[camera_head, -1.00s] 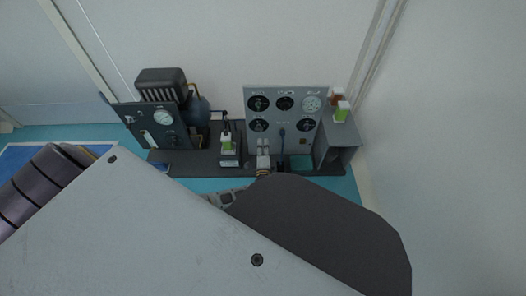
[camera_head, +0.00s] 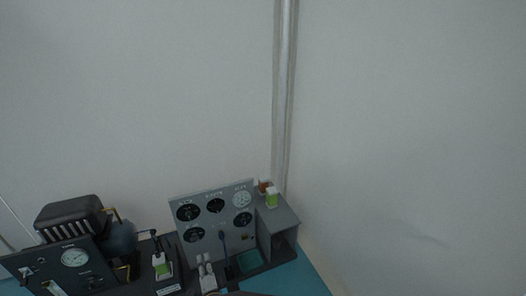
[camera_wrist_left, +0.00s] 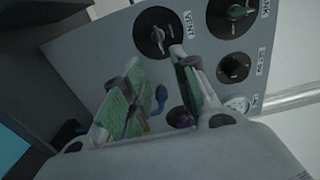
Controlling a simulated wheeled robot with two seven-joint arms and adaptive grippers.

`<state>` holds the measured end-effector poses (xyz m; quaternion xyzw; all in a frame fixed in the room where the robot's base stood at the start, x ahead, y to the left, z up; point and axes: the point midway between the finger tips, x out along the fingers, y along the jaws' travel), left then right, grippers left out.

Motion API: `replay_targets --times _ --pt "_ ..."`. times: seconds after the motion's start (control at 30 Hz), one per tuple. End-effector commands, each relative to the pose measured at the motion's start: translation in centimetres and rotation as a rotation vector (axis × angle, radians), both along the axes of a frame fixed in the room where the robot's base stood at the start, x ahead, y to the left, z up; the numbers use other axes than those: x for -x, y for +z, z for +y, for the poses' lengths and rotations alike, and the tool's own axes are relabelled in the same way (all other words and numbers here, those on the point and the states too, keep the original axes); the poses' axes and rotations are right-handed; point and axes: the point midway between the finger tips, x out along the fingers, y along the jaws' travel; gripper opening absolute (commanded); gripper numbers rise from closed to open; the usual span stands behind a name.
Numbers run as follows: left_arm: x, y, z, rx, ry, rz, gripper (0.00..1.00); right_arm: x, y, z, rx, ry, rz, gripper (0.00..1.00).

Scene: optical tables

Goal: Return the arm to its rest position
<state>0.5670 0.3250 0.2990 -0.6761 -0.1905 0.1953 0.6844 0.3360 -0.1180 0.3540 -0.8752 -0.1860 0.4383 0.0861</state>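My left gripper (camera_head: 204,259) shows small near the bottom of the head view, in front of the grey gauge panel (camera_head: 206,204). In the left wrist view, the fingers of my left gripper (camera_wrist_left: 153,77) stand apart, with green pads facing each other and nothing held between them. The panel (camera_wrist_left: 90,52) lies beyond the fingertips, with black round dials and a blue handle (camera_wrist_left: 161,97) seen between the fingers. The blue handle (camera_head: 222,236) also shows above my gripper in the head view. Most of my left arm is out of the head view. My right gripper is not in view.
A dark unit with a gauge (camera_head: 75,257) and a black ribbed part (camera_head: 70,216) stand at the left. A grey box shelf (camera_head: 278,222) at the right bears small green-and-white items. Walls rise behind.

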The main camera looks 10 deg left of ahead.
Motion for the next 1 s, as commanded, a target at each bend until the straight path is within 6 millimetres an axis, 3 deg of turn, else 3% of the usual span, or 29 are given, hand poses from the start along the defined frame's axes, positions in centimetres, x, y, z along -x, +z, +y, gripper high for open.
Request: replay_targets --times 0.37,1.0 --pt "2.6 0.4 -0.6 0.172 0.137 0.029 0.29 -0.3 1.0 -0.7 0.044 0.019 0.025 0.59" --pt "11.3 1.9 -2.8 0.685 0.470 0.227 0.29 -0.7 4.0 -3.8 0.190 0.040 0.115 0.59"
